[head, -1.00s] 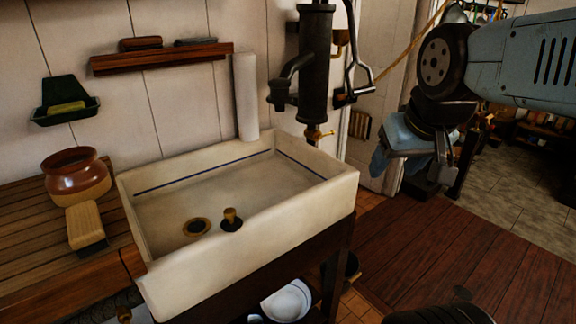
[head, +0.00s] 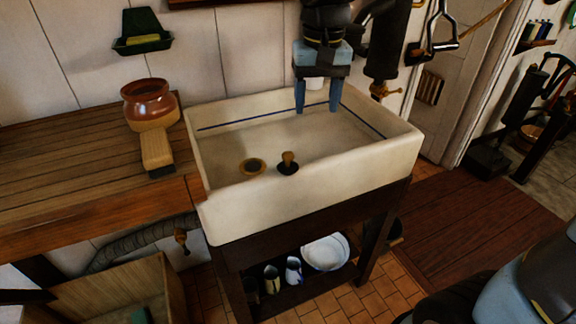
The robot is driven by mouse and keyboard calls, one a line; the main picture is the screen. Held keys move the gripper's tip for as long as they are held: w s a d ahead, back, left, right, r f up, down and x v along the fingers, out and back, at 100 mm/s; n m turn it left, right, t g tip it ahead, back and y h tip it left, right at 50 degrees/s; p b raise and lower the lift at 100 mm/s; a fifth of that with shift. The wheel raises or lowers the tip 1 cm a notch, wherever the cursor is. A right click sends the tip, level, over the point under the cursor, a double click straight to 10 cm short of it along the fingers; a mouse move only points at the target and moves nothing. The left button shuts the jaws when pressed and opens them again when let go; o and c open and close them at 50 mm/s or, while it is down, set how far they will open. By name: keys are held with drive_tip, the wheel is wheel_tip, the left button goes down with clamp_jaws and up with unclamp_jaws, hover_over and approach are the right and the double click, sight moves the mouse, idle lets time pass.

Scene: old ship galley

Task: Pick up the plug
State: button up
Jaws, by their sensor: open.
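The plug (head: 288,163) is a small dark disc with a brass-brown knob. It stands upright on the floor of the cream sink (head: 312,205), just right of the brass drain hole (head: 252,167). My gripper (head: 316,107) points down over the back part of the sink, with its two blue fingers apart and nothing between them. In the picture it is above and slightly right of the plug, clear of it.
A brown pot (head: 150,102) and a brush (head: 156,150) are on the wooden counter (head: 75,180) at left. A black pump (head: 388,45) stands behind the sink at right. Bowls (head: 326,252) and small jugs sit on the shelf below. The sink walls surround the plug.

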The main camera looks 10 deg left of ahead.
hover_over(288, 155)
drive_tip(key=f, duration=0.2)
drive_tip(key=shift+g, duration=0.4)
drive_tip(key=f, duration=0.8)
drive_tip(key=shift+s+d+f, duration=0.1)
drive_tip(key=shift+s+d, duration=0.15)
drive_tip(key=f, duration=0.3)
drive_tip(key=shift+w+a+f+n, duration=0.25)
drive_tip(key=shift+w+f+n, duration=0.05)
drive_tip(key=shift+w+f, duration=0.1)
drive_tip(key=shift+f, duration=0.7)
clamp_jaws()
